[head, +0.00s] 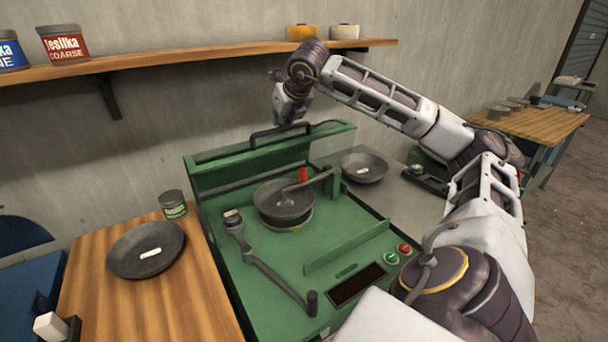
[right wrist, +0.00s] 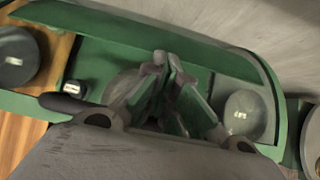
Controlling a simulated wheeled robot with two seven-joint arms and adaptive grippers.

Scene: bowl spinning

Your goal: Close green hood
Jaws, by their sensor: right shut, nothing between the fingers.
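The green hood (head: 245,160) stands raised along the back of the green machine. A dark handle (head: 280,131) sits on its upper edge. My right gripper (head: 283,117) hangs just above and behind the handle; I cannot tell whether it touches. In the right wrist view the fingers (right wrist: 167,68) are together with nothing between them, and green hood or machine surfaces show around them. My left gripper is not in view.
A grey bowl (head: 284,203) sits on the machine's spindle beside a red-tipped lever (head: 303,175) and a long arm (head: 264,265). Other bowls lie on the wooden table (head: 147,250) and grey surface (head: 363,167). A wall shelf (head: 200,60) runs close behind my right arm.

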